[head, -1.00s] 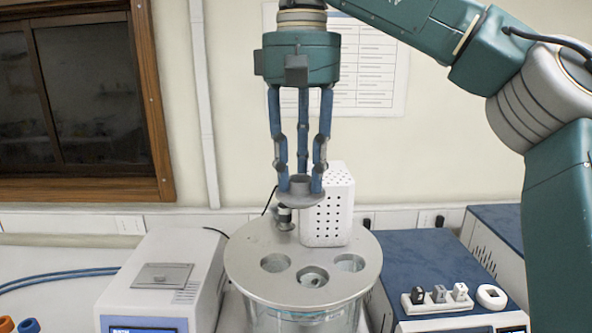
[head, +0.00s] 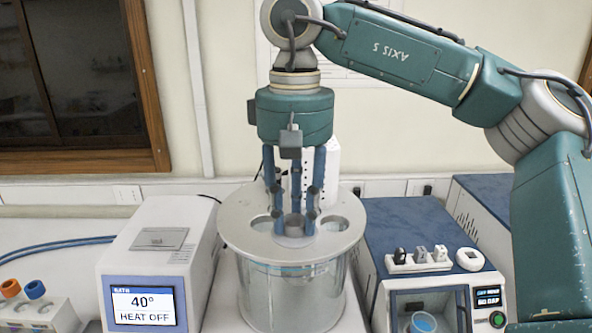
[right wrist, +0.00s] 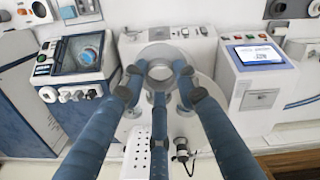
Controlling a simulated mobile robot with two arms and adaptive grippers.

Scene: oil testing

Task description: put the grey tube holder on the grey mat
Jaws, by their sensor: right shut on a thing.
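The grey tube holder (head: 294,227), a ring with a wide flange, is between the fingers of my right gripper (head: 295,215). The gripper is shut on it and points straight down. The holder is at the front of the round lid (head: 240,228) of the clear bath, level with the front hole; I cannot tell whether it is seated or just above. The ring also shows in the right wrist view (right wrist: 160,72), between the fingertips. The grey mat is not recognisable in these frames. My left gripper is not in view.
A white perforated box (head: 325,170) stands behind the fingers on the lid. A blue-topped machine (head: 410,225) holding a blue cup (head: 423,322) is right.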

